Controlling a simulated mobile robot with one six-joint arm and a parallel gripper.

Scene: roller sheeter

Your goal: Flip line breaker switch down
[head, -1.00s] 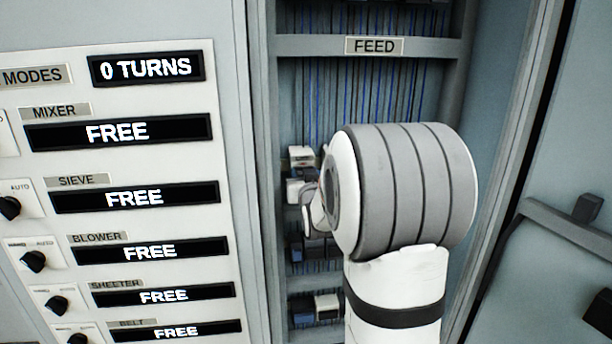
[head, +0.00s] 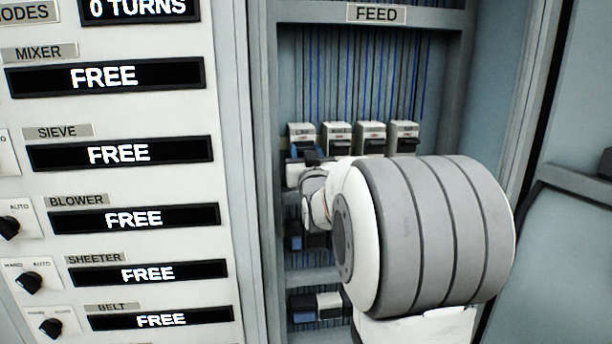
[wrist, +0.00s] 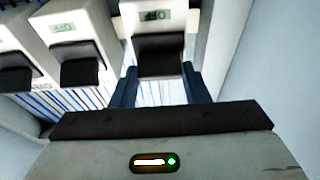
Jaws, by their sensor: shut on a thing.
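The line breaker (head: 301,130) is the leftmost of a row of white breakers under the FEED label, and its small label is hard to read. In the wrist view the breaker (wrist: 150,14) stands at the centre, with its black switch (wrist: 160,55) facing me. My gripper (head: 303,155) is at this breaker, its blue fingers one on each side of the switch. The wrist view shows the gripper (wrist: 160,80) closed around the switch. My wrist hides the lower part of the breaker in the head view, and I cannot tell the switch's exact tilt.
Neighbouring breakers (head: 370,135) with black switches stand close to the right in the head view. Lower breaker rows (head: 328,303) are partly hidden by my arm. The cabinet's side walls are close. A mode panel (head: 225,250) with FREE displays and knobs is at left.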

